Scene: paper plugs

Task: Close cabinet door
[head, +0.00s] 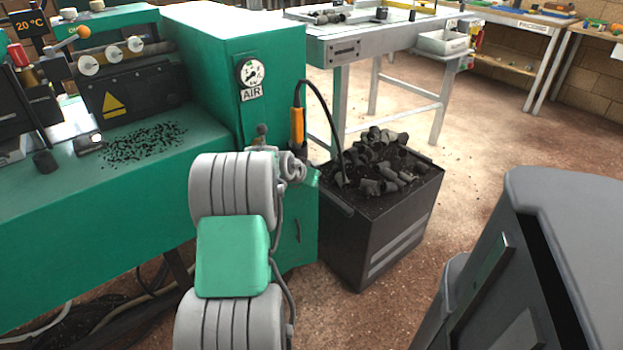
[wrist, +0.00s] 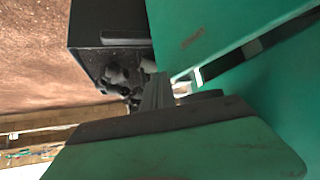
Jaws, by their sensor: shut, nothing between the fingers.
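The green cabinet (head: 240,60) with the AIR gauge stands left of centre in the head view. Its green door (head: 300,235), with a small dark handle slot, is low on the front, partly hidden by my arm. In the wrist view the door panel (wrist: 205,30) fills the upper right. A dark band and a pale strip run along its lower edge, like a narrow gap beside the cabinet side. My gripper (wrist: 158,92) is shut and empty, with its grey fingers close to the door edge. I cannot tell whether they touch. My arm hides most of it in the head view.
A black bin (head: 390,225) full of dark paper plugs stands right of the cabinet; it also shows in the wrist view (wrist: 105,22). A black hose hangs into it. A grey bin (head: 570,215) is at the right. Brown floor between them is free.

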